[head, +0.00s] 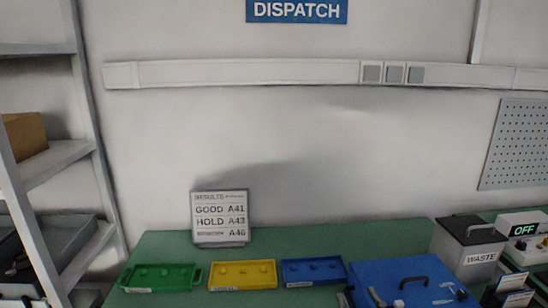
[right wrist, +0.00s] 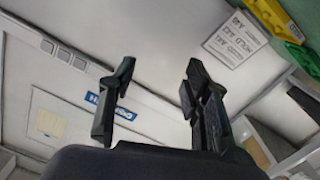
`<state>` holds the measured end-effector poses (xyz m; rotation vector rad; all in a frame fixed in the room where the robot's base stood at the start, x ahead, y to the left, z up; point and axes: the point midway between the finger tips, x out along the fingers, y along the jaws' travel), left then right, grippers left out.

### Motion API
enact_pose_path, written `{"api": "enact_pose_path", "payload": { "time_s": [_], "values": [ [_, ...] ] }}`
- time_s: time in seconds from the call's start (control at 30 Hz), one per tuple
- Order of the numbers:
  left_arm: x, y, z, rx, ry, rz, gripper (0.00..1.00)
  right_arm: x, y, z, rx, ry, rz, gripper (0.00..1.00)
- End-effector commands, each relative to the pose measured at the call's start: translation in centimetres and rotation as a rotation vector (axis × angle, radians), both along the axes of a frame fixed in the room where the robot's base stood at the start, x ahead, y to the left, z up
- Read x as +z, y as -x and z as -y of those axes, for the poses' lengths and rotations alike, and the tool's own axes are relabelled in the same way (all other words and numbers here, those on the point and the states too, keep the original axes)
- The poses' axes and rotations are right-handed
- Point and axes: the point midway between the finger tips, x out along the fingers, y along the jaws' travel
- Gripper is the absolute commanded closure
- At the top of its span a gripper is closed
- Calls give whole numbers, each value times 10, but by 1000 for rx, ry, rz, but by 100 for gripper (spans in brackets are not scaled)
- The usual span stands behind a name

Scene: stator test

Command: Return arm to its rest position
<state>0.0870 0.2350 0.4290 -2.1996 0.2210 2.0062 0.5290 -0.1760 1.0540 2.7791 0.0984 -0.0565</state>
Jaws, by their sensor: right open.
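My right gripper (right wrist: 160,72) shows in the right wrist view. Its two black fingers are spread wide apart, with nothing between them. Behind them are the pale wall and the blue dispatch sign (right wrist: 97,104), seen tilted and upside down. In the head view I cannot make out the right gripper clearly; dark shapes at the lower right edge are too small to tell. My left gripper is in neither view.
The green table (head: 180,243) carries green (head: 160,278), yellow (head: 242,275) and blue (head: 313,271) trays, a results sign (head: 220,217) and a blue case (head: 440,275). A waste bin (head: 470,245) stands right. Shelving (head: 85,100) is left.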

Motion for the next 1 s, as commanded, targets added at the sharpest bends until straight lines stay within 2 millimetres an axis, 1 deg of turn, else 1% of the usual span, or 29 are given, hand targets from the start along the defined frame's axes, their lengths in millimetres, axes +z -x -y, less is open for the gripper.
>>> {"api": "enact_pose_path", "payload": {
  "time_s": [0.03,0.07,0.1,0.17,0.2,0.23,0.3,0.37,0.4,0.53,0.67,0.7,0.8,0.87,0.97,1.0],
  "values": [
    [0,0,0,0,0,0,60,-34,19,13,-61,-36,-142,56],
    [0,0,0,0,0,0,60,-53,31,20,-92,-50,-225,56],
    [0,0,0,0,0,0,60,-76,48,28,-126,-65,-331,56],
    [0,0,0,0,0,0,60,-106,75,35,-160,-82,-478,56],
    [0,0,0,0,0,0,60,-122,93,37,-175,-92,-564,56],
    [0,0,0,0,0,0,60,-133,106,39,-184,-96,-626,56],
    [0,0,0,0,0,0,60,-153,135,39,-193,-109,-748,56],
    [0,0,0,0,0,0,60,-166,158,39,-195,-115,-841,56],
    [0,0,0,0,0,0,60,-174,173,38,-195,-119,-902,56],
    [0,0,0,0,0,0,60,-192,219,35,-183,-130,-1073,56],
    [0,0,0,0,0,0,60,-202,264,29,-159,-140,-1231,56],
    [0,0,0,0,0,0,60,-215,258,29,-159,-136,-1230,56],
    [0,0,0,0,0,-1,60,-242,250,28,-160,-132,-1237,56],
    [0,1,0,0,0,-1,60,-259,247,28,-161,-131,-1243,56],
    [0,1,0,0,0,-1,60,-290,244,27,-162,-129,-1256,56],
    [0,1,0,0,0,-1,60,-303,243,27,-162,-128,-1261,56]
  ]
}}
